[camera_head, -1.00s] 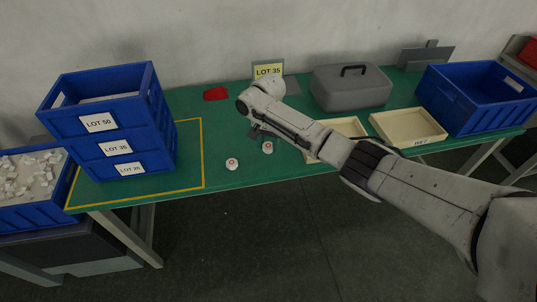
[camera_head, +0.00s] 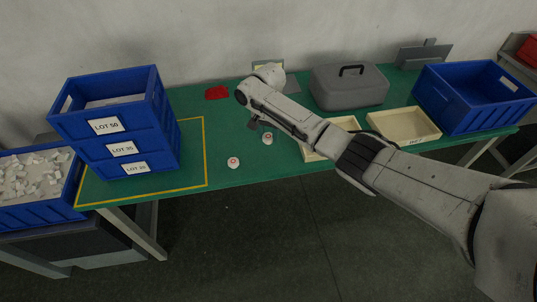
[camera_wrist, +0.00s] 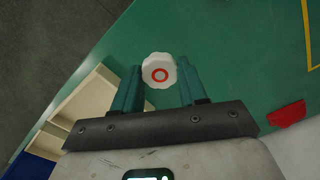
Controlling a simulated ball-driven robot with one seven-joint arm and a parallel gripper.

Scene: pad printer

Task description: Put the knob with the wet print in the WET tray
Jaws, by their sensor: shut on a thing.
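A white knob with a red ring print (camera_head: 267,138) is between the fingertips of my gripper (camera_wrist: 160,67). It also shows in the wrist view (camera_wrist: 159,73), with its printed face toward the camera. My gripper is shut on it, seemingly just above the green table. A second white knob with a red mark (camera_head: 233,162) stands on the table to the left, nearer the front edge. I cannot tell from the prints which is wet. The cream WET tray (camera_head: 428,137) lies to the right, label in front, and looks empty.
Another cream tray (camera_head: 345,123) is partly hidden behind my arm. Stacked blue lot crates (camera_head: 125,130) stand at left in a yellow outline. A red cloth (camera_head: 217,92) lies at the back.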

